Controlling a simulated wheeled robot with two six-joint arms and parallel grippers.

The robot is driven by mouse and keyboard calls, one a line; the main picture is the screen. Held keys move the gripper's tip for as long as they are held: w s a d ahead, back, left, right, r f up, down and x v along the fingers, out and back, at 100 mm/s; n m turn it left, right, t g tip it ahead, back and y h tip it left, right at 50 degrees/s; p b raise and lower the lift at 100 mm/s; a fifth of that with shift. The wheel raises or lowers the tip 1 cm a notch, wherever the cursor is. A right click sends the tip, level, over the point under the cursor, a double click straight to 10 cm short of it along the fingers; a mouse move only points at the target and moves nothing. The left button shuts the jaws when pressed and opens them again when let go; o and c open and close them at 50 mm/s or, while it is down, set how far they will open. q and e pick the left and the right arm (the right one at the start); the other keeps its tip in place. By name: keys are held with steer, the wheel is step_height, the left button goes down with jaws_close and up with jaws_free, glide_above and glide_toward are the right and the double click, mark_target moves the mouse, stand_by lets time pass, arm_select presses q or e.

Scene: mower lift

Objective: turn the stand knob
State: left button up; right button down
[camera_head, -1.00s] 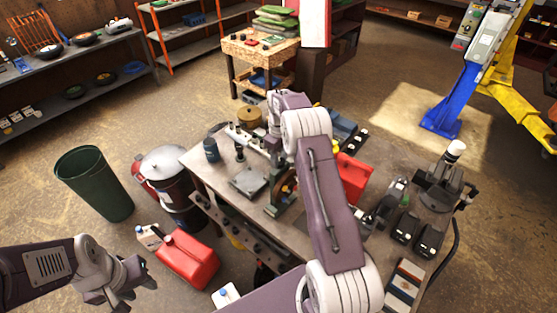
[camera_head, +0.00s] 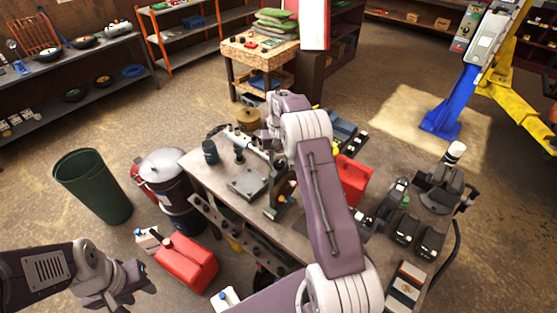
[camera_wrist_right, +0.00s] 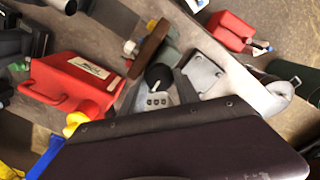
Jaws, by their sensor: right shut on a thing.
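In the right wrist view, a black knob (camera_wrist_right: 158,74) sits beside a grey-green stand (camera_wrist_right: 170,48) with a brown part on it. My right gripper (camera_wrist_right: 160,86) is shut on this knob, with grey fingers around its sides. In the head view, the stand's green base (camera_head: 274,208) shows on the workbench (camera_head: 222,190). There my right arm covers the knob and much of the stand. My left gripper (camera_head: 138,284) hangs low at the left, away from the bench. Its finger gap is unclear.
A grey metal plate (camera_head: 247,184) lies beside the stand. A red can (camera_head: 354,178) stands right of my arm, near dark tools and batteries. Another red can (camera_head: 190,263) is on the floor beside the bench, near a green bin (camera_head: 92,186).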

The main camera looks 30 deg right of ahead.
mark_target(279, 163)
steer(key=shift+s+f+m, duration=0.2)
steer(key=shift+m, duration=0.1)
steer(key=c, duration=0.9)
jaws_free()
steer(key=shift+r, duration=0.15)
steer(key=shift+r, duration=0.2)
step_height(279, 163, up, 8)
steer(key=shift+f+b, duration=0.1)
steer(key=shift+b, duration=0.85)
steer(key=shift+r, duration=0.45)
steer(key=shift+f, duration=0.1)
